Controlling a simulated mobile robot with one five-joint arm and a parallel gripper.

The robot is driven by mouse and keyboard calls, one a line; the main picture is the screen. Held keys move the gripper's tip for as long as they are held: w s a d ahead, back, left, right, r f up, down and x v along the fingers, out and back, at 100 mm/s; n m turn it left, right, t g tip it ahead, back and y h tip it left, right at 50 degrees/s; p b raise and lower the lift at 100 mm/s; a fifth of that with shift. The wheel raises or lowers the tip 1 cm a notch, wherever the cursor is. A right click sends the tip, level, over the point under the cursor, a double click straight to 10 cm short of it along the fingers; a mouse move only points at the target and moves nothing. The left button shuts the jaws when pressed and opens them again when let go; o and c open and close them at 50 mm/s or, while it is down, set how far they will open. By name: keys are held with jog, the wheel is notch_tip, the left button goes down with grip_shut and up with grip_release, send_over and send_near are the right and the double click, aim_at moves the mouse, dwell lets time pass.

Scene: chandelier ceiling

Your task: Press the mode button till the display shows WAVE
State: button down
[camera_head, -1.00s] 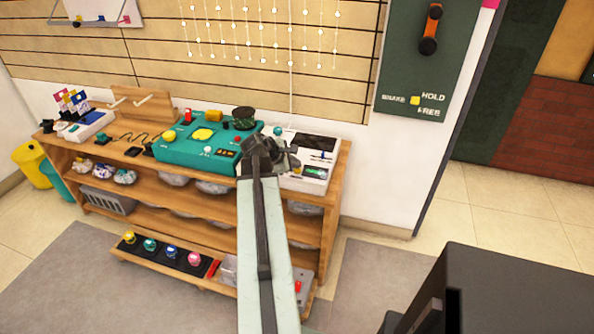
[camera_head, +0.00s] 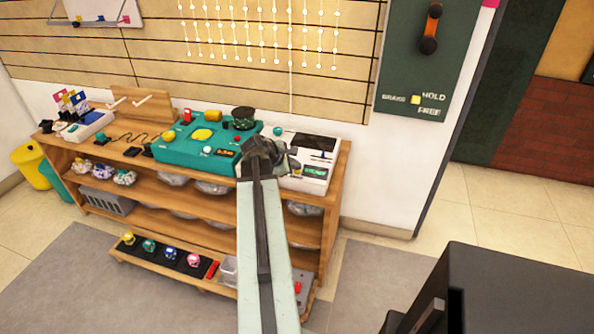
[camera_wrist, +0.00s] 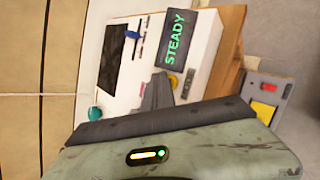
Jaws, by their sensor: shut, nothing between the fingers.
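The white control box (camera_head: 305,182) sits at the right end of the wooden shelf top. Its display (camera_wrist: 175,52) reads STEADY in green letters in the wrist view; it also shows in the head view (camera_head: 314,171). A gold round button (camera_wrist: 172,80) lies below the display, partly hidden behind my fingertip. I cannot read a label on it or tell whether it is touched. My gripper (camera_wrist: 157,92) is shut and empty at the box, beside that button. In the head view my gripper (camera_head: 268,158) covers the box's left front part.
The box also has a dark panel (camera_wrist: 115,45), a blue slider (camera_wrist: 131,34) and a teal knob (camera_wrist: 95,113). A teal console (camera_head: 205,140) stands just left of the box. Strings of lights (camera_head: 260,35) hang on the wall above.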

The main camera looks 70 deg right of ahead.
aim_at(295, 172)
jog(key=shift+r, duration=0.1)
jog(key=shift+r+p, duration=0.8)
jog(key=shift+p, duration=0.1)
notch_tip(295, 172, up, 5)
jog(key=p, duration=0.5)
dwell(0.4)
